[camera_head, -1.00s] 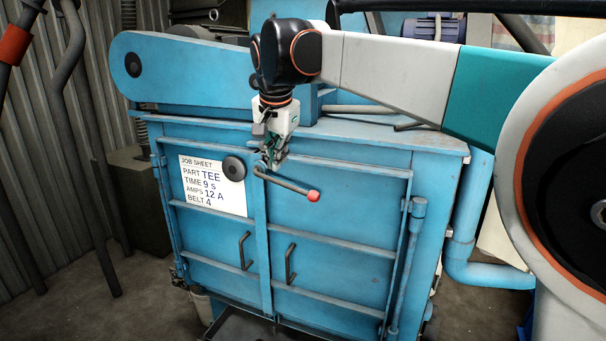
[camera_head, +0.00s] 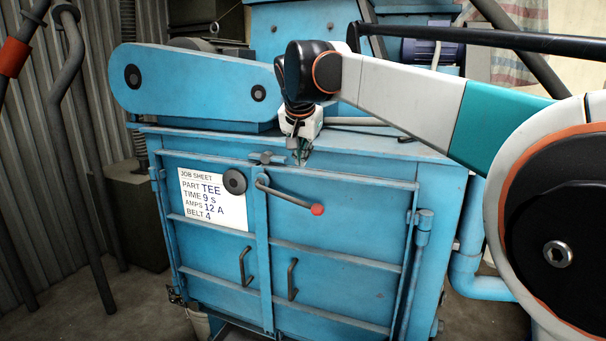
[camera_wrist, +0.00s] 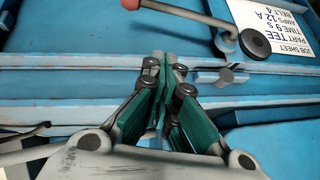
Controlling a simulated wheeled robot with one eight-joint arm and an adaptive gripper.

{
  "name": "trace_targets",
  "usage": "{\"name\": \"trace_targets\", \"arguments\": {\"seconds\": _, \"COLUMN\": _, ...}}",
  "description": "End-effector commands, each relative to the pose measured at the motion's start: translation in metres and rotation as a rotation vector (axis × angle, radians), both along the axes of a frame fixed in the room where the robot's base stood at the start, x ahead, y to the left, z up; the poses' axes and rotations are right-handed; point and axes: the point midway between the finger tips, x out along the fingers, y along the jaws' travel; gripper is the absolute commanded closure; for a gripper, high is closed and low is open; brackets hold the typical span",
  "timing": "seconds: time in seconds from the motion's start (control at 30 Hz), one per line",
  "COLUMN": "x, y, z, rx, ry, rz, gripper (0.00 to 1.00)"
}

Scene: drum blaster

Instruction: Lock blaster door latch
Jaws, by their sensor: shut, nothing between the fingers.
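The blaster's blue double doors (camera_head: 335,235) look closed, with their inner edges meeting at a centre strip. The latch lever (camera_head: 287,195) is a dark bar with a red knob (camera_head: 317,209); it slopes down to the right from its pivot by the centre strip, across the right door. The lever also shows at the top of the wrist view (camera_wrist: 185,12). My gripper (camera_head: 301,158) is shut and empty, above the lever at the cabinet's top front edge, apart from the lever. In the wrist view its fingertips (camera_wrist: 165,62) are together.
A small grey catch (camera_head: 266,158) sits on the top edge, left of my gripper. Two door handles (camera_head: 292,280) stick out below. The blue belt guard (camera_head: 190,83) stands behind, on top.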

Motion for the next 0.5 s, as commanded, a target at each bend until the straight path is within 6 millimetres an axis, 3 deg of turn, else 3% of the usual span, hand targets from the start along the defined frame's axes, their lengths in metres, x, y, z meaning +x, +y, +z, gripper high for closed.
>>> {"name": "trace_targets", "arguments": {"seconds": 0.5, "x": 0.055, "y": -0.003, "z": -0.075, "rx": 0.000, "ry": 0.000, "rz": -0.001, "gripper": 1.00}}
